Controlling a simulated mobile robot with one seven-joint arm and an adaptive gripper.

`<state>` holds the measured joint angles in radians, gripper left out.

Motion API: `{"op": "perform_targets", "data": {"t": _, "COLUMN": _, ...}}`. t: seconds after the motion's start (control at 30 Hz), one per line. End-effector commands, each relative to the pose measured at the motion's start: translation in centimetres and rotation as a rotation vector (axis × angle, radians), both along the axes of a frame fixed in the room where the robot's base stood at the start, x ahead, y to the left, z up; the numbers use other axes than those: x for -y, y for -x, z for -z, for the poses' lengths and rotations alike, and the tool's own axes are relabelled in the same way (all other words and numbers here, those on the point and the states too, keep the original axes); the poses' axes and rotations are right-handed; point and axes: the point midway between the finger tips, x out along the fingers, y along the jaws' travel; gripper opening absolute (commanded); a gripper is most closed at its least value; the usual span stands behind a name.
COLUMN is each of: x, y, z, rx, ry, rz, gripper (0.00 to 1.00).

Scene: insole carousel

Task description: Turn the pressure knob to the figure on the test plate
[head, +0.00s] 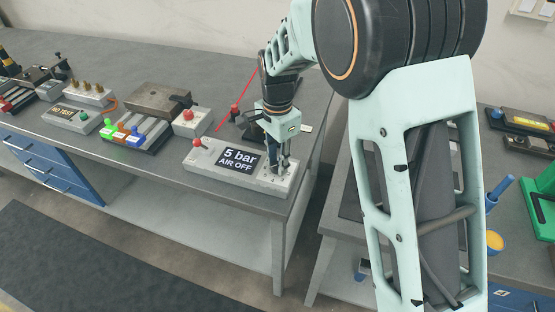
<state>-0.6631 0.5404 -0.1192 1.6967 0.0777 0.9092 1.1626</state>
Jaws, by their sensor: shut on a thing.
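The test plate (238,159) is a dark panel on a light grey control box (209,161) and reads "5 bar AIR OFF". My gripper (279,172) points down at the right end of this box, just right of the panel. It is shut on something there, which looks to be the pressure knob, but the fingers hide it. The knob's pointer and setting cannot be made out. A red-topped control (197,143) stands at the box's left end.
A small box with a red button (189,121) stands behind the control box. Left of it are a fixture with green, orange and blue blocks (122,132) and a "NO TEST" box (72,117). A gap separates this bench from the right-hand one.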

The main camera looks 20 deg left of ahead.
Motion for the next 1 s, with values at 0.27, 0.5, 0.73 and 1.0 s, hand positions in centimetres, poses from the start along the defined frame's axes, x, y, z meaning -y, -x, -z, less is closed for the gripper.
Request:
{"op": "perform_targets", "data": {"t": 0.27, "x": -0.07, "y": -0.08, "z": -0.08, "rx": 0.003, "ry": -0.002, "rz": 0.020, "gripper": 0.00}}
{"op": "perform_targets", "data": {"t": 0.5, "x": -0.05, "y": -0.08, "z": -0.08, "rx": 0.003, "ry": -0.002, "rz": 0.019, "gripper": 0.00}}
{"op": "perform_targets", "data": {"t": 0.73, "x": -0.03, "y": -0.04, "z": -0.05, "rx": 0.002, "ry": -0.001, "rz": 0.019, "gripper": 0.42}}
{"op": "perform_targets", "data": {"t": 1.0, "x": -0.03, "y": -0.03, "z": -0.32, "rx": 0.001, "ry": -0.001, "rz": 0.018, "gripper": 0.42}}
